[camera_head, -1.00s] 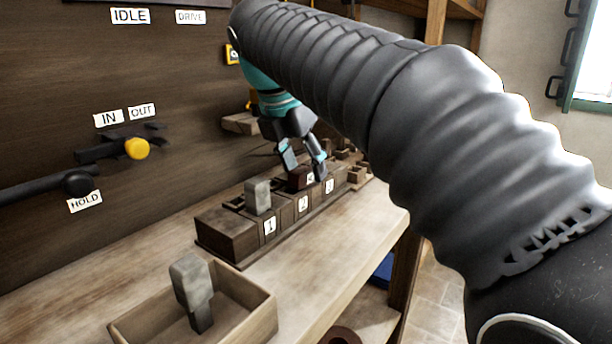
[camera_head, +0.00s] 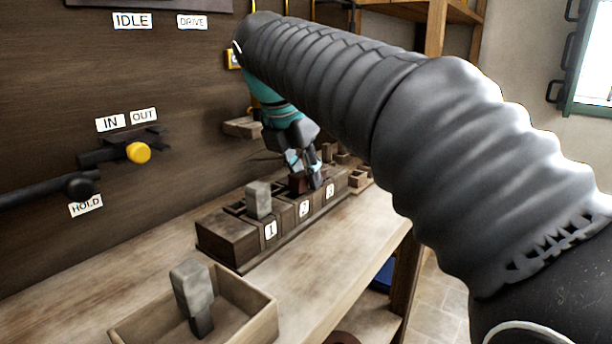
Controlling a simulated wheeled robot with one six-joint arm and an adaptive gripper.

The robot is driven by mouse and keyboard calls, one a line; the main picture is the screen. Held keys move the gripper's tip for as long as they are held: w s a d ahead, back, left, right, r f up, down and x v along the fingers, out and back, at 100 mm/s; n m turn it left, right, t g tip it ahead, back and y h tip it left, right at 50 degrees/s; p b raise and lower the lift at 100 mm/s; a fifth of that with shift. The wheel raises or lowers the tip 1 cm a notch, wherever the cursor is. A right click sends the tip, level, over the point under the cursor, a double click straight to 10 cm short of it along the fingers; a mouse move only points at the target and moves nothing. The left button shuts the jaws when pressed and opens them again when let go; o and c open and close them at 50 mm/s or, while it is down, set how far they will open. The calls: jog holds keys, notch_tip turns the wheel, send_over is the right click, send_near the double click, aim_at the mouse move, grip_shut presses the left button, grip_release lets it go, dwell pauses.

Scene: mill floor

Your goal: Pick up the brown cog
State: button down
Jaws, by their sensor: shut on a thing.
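The brown cog (camera_head: 297,186) is a small dark brown block at the slot marked 2 of a dark wooden rack (camera_head: 226,238) on the bench. My gripper (camera_head: 304,176) points down over it with the fingers closed on its sides. The fingers hide part of the cog, and I cannot tell whether it is clear of its slot. A grey block (camera_head: 258,199) stands upright in the slot marked 1.
A shallow wooden tray (camera_head: 252,318) at the front holds a tilted grey block (camera_head: 192,292). Small brown pieces (camera_head: 328,152) stand behind my gripper. A yellow-knobbed lever (camera_head: 138,152) sticks out from the wall. The bench (camera_head: 318,262) before the rack is clear.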

jog(key=shift+r, duration=0.55)
jog(key=r, duration=0.2)
jog(key=d+r, duration=0.1)
jog(key=shift+d+r, duration=0.15)
jog(key=shift+r, duration=0.2)
jog(key=s+d+r, duration=0.1)
jog(key=d+r, duration=0.5)
jog(key=d, duration=0.4)
jog(key=shift+s+d, duration=0.15)
jog(key=a+f, duration=0.2)
jog(key=a, duration=0.1)
jog(key=w+a+f, duration=0.1)
jog(key=a+f, duration=0.1)
jog(key=a, duration=0.2)
jog(key=a+f, duration=0.2)
jog(key=a, duration=0.2)
jog(key=shift+w+a+f, duration=0.15)
jog(key=shift+a+f, duration=0.1)
jog(key=shift+f, duration=0.15)
jog(key=shift+a+f, duration=0.1)
jog(key=shift+f, duration=1.8)
jog(key=shift+f, duration=0.15)
jog(key=c, duration=1)
grip_release()
